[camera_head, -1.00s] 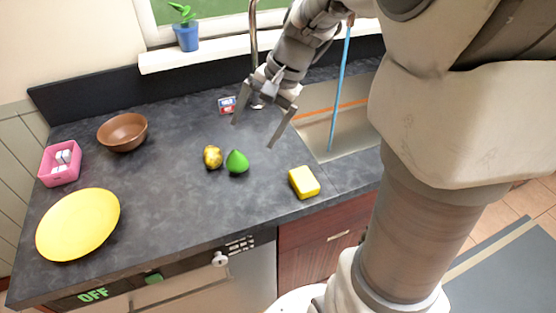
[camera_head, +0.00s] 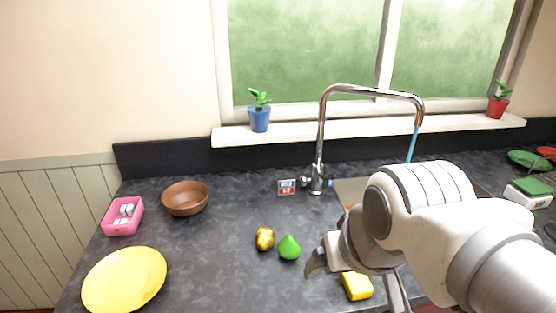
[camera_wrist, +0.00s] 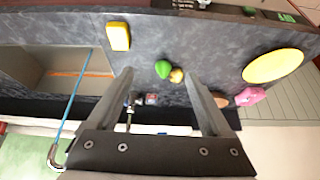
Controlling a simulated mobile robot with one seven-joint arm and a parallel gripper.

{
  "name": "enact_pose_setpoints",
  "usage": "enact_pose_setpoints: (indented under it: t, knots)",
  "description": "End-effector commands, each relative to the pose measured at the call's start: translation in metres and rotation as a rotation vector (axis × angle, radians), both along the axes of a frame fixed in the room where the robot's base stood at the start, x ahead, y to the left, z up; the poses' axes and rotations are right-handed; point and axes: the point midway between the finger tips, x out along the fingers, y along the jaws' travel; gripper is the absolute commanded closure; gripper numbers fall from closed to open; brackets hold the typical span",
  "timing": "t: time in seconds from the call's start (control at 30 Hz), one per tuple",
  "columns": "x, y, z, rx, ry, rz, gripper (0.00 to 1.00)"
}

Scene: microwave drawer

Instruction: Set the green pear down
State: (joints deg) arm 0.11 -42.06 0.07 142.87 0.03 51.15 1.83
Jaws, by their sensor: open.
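The green pear (camera_head: 289,248) stands on the dark countertop (camera_head: 215,270), just right of a mottled yellow-brown fruit (camera_head: 265,238). In the wrist view the pear (camera_wrist: 162,69) shows between and beyond my fingers. My gripper (camera_wrist: 158,75) is open with nothing between its fingers. In the head view it is to the right of the pear, apart from it, and partly hidden by my own arm.
A yellow sponge (camera_head: 357,286) lies right of the pear. A brown bowl (camera_head: 186,199), pink container (camera_head: 122,217) and yellow plate (camera_head: 125,281) are on the left. The faucet (camera_head: 320,140) and small box (camera_head: 287,187) stand behind. The counter between plate and fruit is clear.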

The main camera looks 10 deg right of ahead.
Motion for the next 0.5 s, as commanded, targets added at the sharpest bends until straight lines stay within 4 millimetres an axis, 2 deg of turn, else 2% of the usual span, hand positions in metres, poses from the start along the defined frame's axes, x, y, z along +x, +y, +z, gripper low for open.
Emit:
enact_pose_setpoints:
  t: [0.17,0.5]
  knots:
    - [0.029,0.003,0.000,0.123,0.021,-0.192,0.16]
    - [0.113,0.009,-0.020,0.441,0.080,-0.779,0.16]
